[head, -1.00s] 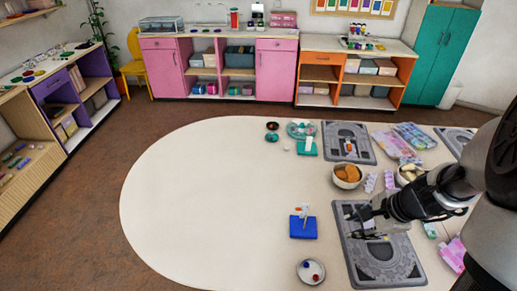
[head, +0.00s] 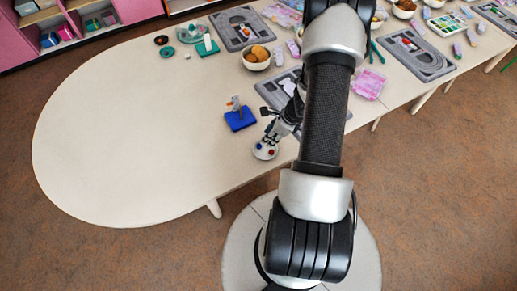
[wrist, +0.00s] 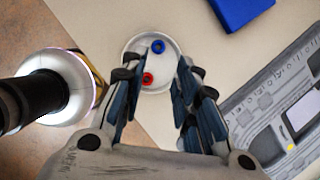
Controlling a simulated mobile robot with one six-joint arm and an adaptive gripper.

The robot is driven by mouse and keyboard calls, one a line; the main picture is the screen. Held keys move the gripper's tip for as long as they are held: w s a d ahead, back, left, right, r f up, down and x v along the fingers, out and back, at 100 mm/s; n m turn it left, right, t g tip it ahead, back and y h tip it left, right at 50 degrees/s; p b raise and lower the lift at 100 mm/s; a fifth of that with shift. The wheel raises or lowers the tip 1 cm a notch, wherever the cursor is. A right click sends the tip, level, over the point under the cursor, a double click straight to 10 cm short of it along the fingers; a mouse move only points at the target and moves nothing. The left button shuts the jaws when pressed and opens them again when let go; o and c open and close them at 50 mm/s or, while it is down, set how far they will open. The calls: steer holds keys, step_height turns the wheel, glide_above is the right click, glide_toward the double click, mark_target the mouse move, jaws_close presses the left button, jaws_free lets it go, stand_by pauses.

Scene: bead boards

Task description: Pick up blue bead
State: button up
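The blue bead (wrist: 158,47) lies in a small round white dish (wrist: 135,45) beside a red bead (wrist: 148,78). In the head view the blue bead (head: 259,146) is at the dish's left and the red bead (head: 271,152) at its right. My gripper (wrist: 153,75) is open, with its fingers spread on either side of the dish in the wrist view. Nothing is between the fingertips that I can see held. In the head view my gripper (head: 268,138) is at the dish's far edge; its height above the dish is hard to tell.
A blue block (head: 240,119) with small items on it stands just beyond the dish. A grey bead board (head: 277,92) lies to the right, partly hidden by my arm. Bowls and other boards stand farther back. The left of the table (head: 130,140) is clear.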

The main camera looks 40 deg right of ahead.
mark_target(260, 146)
steer(key=b+x, duration=0.1)
steer(key=x, duration=0.3)
steer(key=b+x, duration=0.1)
steer(key=x, duration=0.3)
steer(key=shift+a+b, duration=0.25)
steer(key=shift+b, duration=0.15)
steer(key=shift+c, duration=0.3)
steer(key=shift+a, duration=0.1)
steer(key=c, duration=0.3)
steer(key=shift+c, duration=0.8)
